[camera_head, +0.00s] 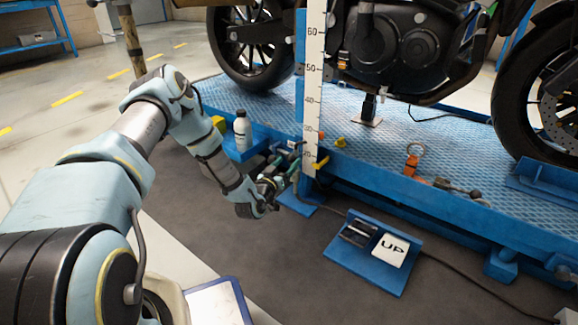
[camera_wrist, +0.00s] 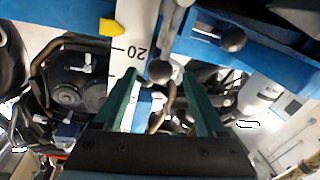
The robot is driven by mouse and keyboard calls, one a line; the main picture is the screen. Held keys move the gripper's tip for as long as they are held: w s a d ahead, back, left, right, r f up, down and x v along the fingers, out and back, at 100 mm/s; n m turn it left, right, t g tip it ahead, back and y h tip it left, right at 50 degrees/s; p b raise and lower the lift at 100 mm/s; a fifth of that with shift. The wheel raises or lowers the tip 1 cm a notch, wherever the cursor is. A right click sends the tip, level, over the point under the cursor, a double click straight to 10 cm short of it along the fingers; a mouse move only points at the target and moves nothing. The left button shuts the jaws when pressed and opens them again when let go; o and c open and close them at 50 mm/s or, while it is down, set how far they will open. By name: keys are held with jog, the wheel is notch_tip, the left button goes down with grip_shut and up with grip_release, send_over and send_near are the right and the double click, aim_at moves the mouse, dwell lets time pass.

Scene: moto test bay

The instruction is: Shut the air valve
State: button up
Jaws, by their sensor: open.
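My gripper (camera_head: 282,182) is at the side of the blue motorcycle lift, below the white bottle and left of the ruler's foot. Its green fingers are open in the wrist view (camera_wrist: 159,76). A black ball knob (camera_wrist: 158,72) on a grey lever shows between the fingertips; I see no finger contact. A second lever with a black ball knob (camera_wrist: 232,40) is to its right, against the blue frame. These levers are small and partly hidden in the head view. I see no label telling which one is the air valve.
A white ruler (camera_head: 313,90) stands upright with a yellow pointer (camera_head: 320,162) near 20. A white bottle (camera_head: 242,132) stands in a blue side tray. A motorcycle (camera_head: 400,50) stands on the blue lift (camera_head: 400,165). A pedal marked UP (camera_head: 390,250) lies on the floor.

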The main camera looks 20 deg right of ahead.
jog(key=shift+x, duration=1.05)
jog(key=shift+s, duration=0.1)
grip_shut()
dwell(0.6)
